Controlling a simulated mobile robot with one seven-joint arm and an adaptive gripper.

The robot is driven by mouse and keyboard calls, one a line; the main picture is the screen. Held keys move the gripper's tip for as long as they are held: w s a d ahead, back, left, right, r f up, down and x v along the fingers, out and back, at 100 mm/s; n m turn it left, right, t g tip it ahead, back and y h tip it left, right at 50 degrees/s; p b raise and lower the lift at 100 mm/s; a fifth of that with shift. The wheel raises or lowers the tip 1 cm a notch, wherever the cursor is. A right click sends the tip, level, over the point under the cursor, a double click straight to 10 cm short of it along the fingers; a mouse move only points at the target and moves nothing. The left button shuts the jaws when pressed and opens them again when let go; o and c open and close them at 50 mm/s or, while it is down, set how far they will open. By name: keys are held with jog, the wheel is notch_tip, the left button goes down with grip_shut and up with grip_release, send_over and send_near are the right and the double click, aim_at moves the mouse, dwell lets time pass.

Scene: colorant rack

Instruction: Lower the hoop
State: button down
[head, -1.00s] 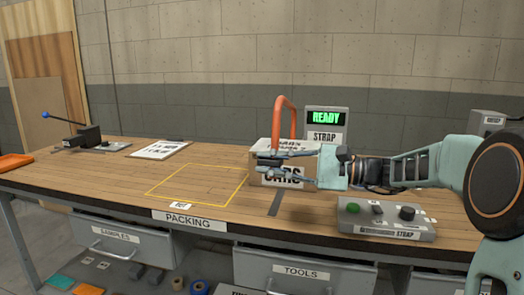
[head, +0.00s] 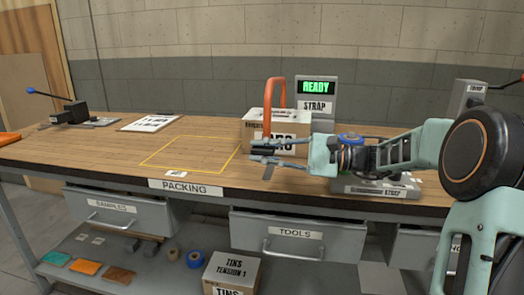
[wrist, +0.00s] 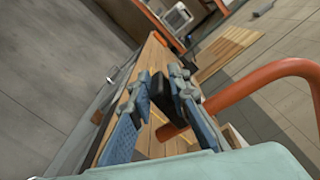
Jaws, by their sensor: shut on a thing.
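The orange hoop (head: 267,112) is an upright arch at a brown lettered carton (head: 261,125) on the packing bench. My gripper (head: 259,151) is in front of the carton's lower left part, at the lower end of the hoop's left leg. My fingers are closed on the hoop, but the exact contact is hard to see. A black block (wrist: 158,86) shows between the fingers. The hoop's far foot is hidden behind the carton.
A strap unit (head: 316,100) showing READY stands behind the carton. A yellow outlined area (head: 190,153) on the bench is clear. A clipboard (head: 152,122) and a blue-handled lever device (head: 77,110) are at left.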

jog(key=c, duration=2)
grip_release()
jog(key=shift+w+f, duration=0.2)
jog(key=shift+w, duration=0.1)
jog(key=shift+o, duration=0.2)
jog(key=shift+s, duration=0.1)
jog(key=s+d, duration=0.2)
jog(key=d, duration=1)
jog(key=shift+s, duration=0.15)
